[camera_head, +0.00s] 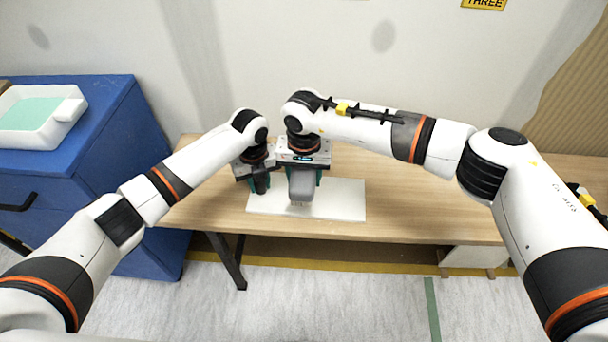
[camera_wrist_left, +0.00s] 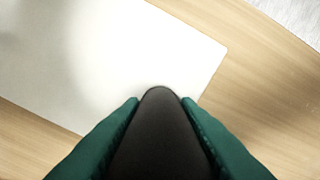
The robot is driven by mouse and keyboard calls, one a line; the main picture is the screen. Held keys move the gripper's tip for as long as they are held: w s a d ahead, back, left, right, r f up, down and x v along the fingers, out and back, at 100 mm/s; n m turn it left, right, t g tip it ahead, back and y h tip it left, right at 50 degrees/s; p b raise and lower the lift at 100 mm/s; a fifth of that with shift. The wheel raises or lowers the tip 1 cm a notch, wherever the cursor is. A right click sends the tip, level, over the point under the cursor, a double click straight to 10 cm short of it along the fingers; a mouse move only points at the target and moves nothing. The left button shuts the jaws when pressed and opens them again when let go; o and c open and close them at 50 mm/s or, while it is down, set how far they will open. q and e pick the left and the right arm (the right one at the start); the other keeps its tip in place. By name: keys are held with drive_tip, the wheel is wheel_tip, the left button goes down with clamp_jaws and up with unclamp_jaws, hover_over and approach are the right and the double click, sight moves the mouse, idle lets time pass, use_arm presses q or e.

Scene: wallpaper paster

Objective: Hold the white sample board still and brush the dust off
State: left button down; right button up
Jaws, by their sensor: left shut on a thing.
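The white sample board (camera_head: 342,200) lies flat on the wooden table, near its front edge. It also shows in the left wrist view (camera_wrist_left: 110,60). My left gripper (camera_head: 260,186) is over the board's left part, its green fingers shut on a dark, round-ended thing (camera_wrist_left: 158,130). The dark thing's lower end is at or just above the board; I cannot tell if it touches. My right gripper (camera_head: 303,184) is beside it to the right, its green fingers on either side of a grey block (camera_head: 302,188) low over the board. Small dark specks show by the block's lower end.
The wooden table (camera_head: 420,210) is clear to the right of the board. A blue cabinet (camera_head: 105,130) stands at the left with a white tray (camera_head: 30,140) on top. A pale wall is close behind the table. My two grippers are very close together.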

use_arm(q)
drive_tip(key=c, duration=1)
unclamp_jaws()
drive_tip(key=shift+f, duration=0.15)
use_arm(e)
drive_tip(key=shift+w, duration=0.1)
use_arm(q)
wheel_tip(320, 180, up, 12)
drive_tip(key=shift+r, duration=0.1)
